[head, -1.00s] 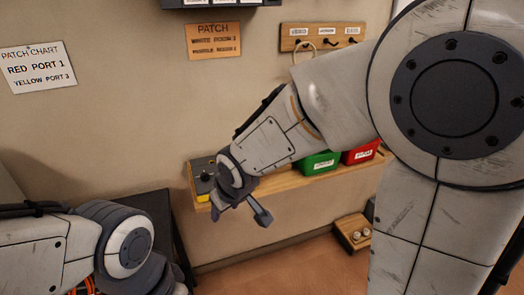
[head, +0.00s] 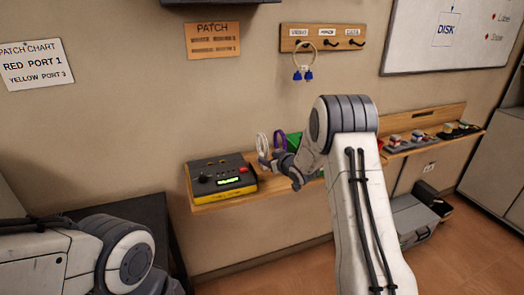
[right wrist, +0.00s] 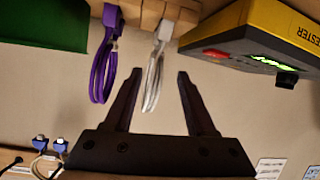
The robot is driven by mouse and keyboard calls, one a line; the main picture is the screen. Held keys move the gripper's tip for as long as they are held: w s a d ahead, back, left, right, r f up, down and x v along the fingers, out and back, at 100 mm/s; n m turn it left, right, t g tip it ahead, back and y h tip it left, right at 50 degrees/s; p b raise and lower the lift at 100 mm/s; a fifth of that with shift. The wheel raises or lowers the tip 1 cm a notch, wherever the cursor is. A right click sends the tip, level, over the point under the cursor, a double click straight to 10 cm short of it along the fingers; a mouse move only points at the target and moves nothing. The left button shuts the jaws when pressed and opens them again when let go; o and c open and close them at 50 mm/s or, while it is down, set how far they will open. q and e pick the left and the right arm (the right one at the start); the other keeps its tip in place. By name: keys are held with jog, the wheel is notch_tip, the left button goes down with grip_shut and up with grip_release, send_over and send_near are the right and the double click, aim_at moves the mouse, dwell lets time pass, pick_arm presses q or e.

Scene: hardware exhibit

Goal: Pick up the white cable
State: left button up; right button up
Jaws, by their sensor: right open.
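The white cable (head: 262,143) is a coiled loop at the shelf, just right of the tester box. In the right wrist view the white cable (right wrist: 154,80) hangs between my two fingers, its plug end at the wooden shelf edge. My right gripper (head: 280,168) is open in front of the shelf, close to the cable. In the right wrist view the open fingers (right wrist: 159,76) are on either side of the loop, with visible space to each; contact cannot be told. My left arm shows at the lower left, but its gripper is out of view.
A purple cable (right wrist: 103,72) hangs close beside the white one. The black and yellow tester box (head: 222,178) stands left on the shelf (head: 215,201). A green bin (head: 294,142) is partly hidden behind my arm. A pale loop with blue plugs (head: 303,72) hangs above.

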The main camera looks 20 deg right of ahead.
aim_at(265, 156)
jog(key=p+x, duration=0.1)
jog(key=x, duration=0.3)
jog(key=shift+w+d+f+p, duration=0.1)
jog(key=shift+d+p, duration=0.1)
jog(key=shift+p, duration=0.15)
jog(key=shift+w+f, duration=0.2)
jog(key=shift+w, duration=0.2)
grip_shut()
